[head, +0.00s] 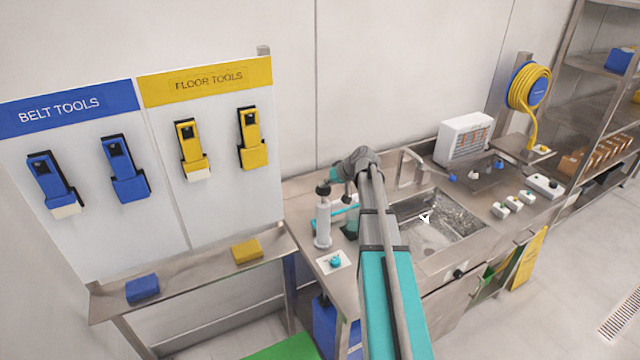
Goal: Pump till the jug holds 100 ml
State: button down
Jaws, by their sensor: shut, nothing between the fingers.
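A pale cylindrical pump bottle (323,225) stands upright at the left end of the steel counter. My arm reaches over the counter from the bottom of the head view. My gripper (325,187) is small and dark here, shut and empty, at the top of the pump bottle. I cannot tell whether it touches the pump head. A teal bar and a dark teal shape show behind the bottle, partly covered by my arm. I cannot make out the jug clearly or any liquid level.
A white card with a teal knob (335,261) lies in front of the bottle. A steel sink (440,225) is right of my arm. Tool boards (160,100) and a narrow shelf with a blue block (142,289) and yellow block (247,251) stand left.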

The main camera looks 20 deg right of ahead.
jog(key=shift+r+p, duration=1.25)
jog(key=shift+r, duration=0.2)
jog(key=shift+r+p, duration=2.5)
jog(key=shift+p, duration=0.05)
notch_tip(320, 180, up, 4)
jog(key=p, duration=0.3)
jog(key=shift+f+p, duration=0.1)
jog(key=shift+p, duration=0.3)
jog(key=shift+f, duration=0.15)
notch_tip(320, 180, down, 9)
jog(key=b, duration=0.9)
jog(key=shift+r, duration=0.2)
